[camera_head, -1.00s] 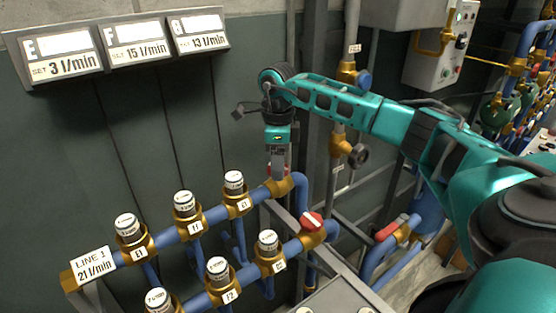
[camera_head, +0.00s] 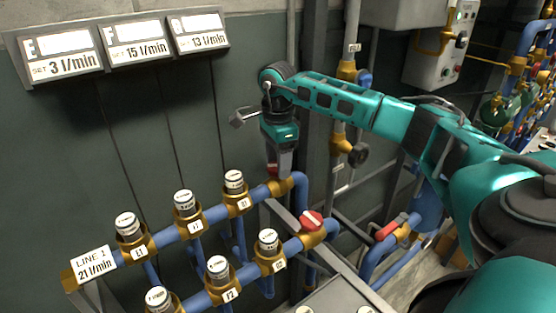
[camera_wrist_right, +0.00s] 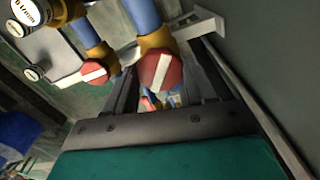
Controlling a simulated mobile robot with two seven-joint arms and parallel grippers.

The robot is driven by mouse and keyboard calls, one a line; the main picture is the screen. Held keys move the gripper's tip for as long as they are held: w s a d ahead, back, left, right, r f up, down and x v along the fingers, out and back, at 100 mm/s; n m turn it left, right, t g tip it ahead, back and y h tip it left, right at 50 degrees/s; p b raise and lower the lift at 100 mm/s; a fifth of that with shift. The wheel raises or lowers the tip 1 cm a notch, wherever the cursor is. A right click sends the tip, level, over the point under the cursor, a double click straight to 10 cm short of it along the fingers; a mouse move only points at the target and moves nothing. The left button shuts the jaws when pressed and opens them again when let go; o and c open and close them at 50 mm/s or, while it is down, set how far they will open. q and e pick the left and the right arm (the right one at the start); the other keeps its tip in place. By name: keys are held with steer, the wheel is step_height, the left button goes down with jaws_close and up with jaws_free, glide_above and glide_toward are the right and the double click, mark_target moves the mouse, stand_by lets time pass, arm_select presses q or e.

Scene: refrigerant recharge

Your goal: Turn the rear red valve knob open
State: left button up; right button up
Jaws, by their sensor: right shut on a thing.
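The rear red valve knob (camera_wrist_right: 160,70) shows in the right wrist view as a red disc with a white bar, on a brass fitting of a blue pipe. My right gripper (camera_wrist_right: 163,82) has a finger on each side of it and is shut on it. In the head view my right gripper (camera_head: 280,168) points down at the far end of the rear pipe. It hides most of the knob there; only a bit of red shows (camera_head: 272,169). My left gripper is not in view.
The front red knob (camera_head: 311,220) with a white bar sits close by on the front pipe; the wrist view shows it too (camera_wrist_right: 95,72). Several white-capped valves line both pipes. A red-handled valve (camera_head: 391,229) stands right. A dark wall is behind.

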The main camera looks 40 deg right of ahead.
steer(key=n, duration=0.3)
steer(key=shift+r, duration=0.1)
steer(key=n, duration=0.3)
steer(key=o, duration=0.7)
steer(key=shift+n, duration=0.4)
steer(key=o, duration=0.4)
steer(key=shift+c, duration=0.2)
steer(key=shift+r, duration=3.4)
